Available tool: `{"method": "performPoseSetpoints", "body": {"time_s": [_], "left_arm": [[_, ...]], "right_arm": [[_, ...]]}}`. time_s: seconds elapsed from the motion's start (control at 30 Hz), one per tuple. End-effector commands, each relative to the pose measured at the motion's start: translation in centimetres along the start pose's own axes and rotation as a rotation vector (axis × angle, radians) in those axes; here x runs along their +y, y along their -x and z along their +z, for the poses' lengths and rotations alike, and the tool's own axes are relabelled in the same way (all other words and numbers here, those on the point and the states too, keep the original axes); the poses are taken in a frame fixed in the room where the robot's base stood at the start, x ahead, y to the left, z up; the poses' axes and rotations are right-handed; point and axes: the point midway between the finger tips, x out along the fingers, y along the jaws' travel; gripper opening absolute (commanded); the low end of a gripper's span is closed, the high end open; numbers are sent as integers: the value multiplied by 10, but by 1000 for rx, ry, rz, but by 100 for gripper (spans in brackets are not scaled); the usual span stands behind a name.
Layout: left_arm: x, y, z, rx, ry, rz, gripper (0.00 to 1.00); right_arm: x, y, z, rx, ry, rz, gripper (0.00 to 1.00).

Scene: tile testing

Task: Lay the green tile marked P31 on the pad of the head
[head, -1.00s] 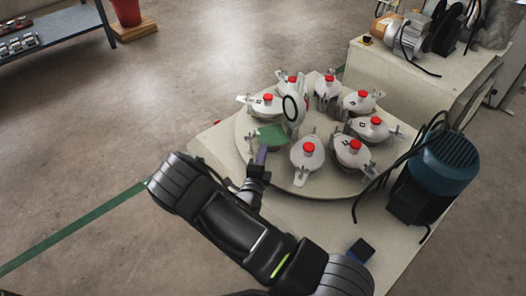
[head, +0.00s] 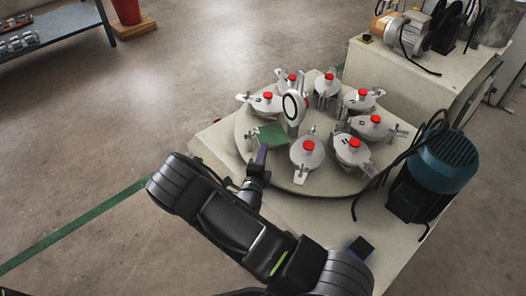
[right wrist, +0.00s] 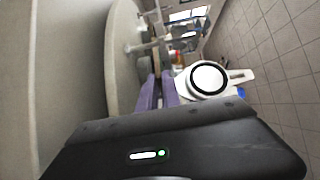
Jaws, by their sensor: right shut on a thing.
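The green tile (head: 272,136) is at the front left of the round table, beside the open head. That head's lid (head: 292,107) is raised and shows a white disc with a black ring; the lid also shows in the right wrist view (right wrist: 208,79). My right gripper (head: 262,152), with purple fingers, is shut on the tile's near edge. The fingers (right wrist: 158,92) show in the right wrist view, where I cannot make out the tile. The pad is hidden, and I cannot tell whether the tile touches it. The P31 mark is not readable. My left gripper is out of view.
Several closed white heads with red knobs (head: 309,146) ring the round table (head: 322,186). A teal motor (head: 445,160) with black cables stands at the right. A small dark blue block (head: 361,247) lies on the bench's front part. Open floor lies to the left.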

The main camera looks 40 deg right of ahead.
Motion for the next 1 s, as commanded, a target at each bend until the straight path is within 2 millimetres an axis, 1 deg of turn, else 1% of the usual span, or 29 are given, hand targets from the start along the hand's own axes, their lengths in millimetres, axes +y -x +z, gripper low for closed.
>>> {"method": "performPoseSetpoints", "body": {"time_s": [0.77,0.8,1.0], "left_arm": [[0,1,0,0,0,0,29],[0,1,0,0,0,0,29],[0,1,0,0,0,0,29]], "right_arm": [[4,0,0,0,0,-2,0],[4,0,0,0,0,-2,10],[4,0,0,0,0,-1,27]]}}
